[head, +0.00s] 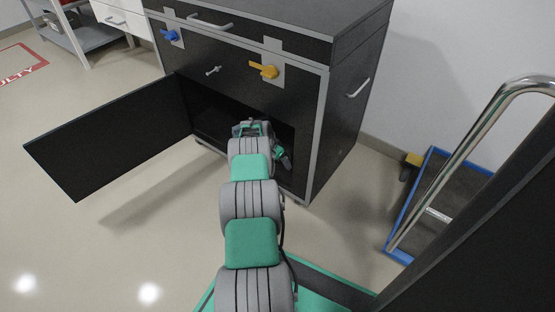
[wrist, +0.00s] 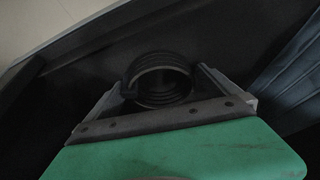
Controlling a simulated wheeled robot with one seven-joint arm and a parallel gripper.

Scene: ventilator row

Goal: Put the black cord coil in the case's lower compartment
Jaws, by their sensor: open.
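The black case (head: 245,50) with grey edges stands on the floor. Its lower compartment (head: 205,105) is open, with the black door (head: 110,135) swung out to the left. My arm reaches in, and my gripper (head: 258,128) is at the compartment's opening. In the wrist view the black cord coil (wrist: 160,68) lies between the spread fingers of my gripper (wrist: 170,88), against a dark surface. The fingers look apart from the coil's sides, though contact is hard to judge in the shadow. The coil cannot be made out in the head view.
A blue latch (head: 170,36) and a yellow latch (head: 264,71) are on the case front above the opening. A cart with a blue-edged deck (head: 395,250) and chrome handle (head: 480,140) stands to the right. A grey shelf (head: 92,42) is far left. The floor at left is clear.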

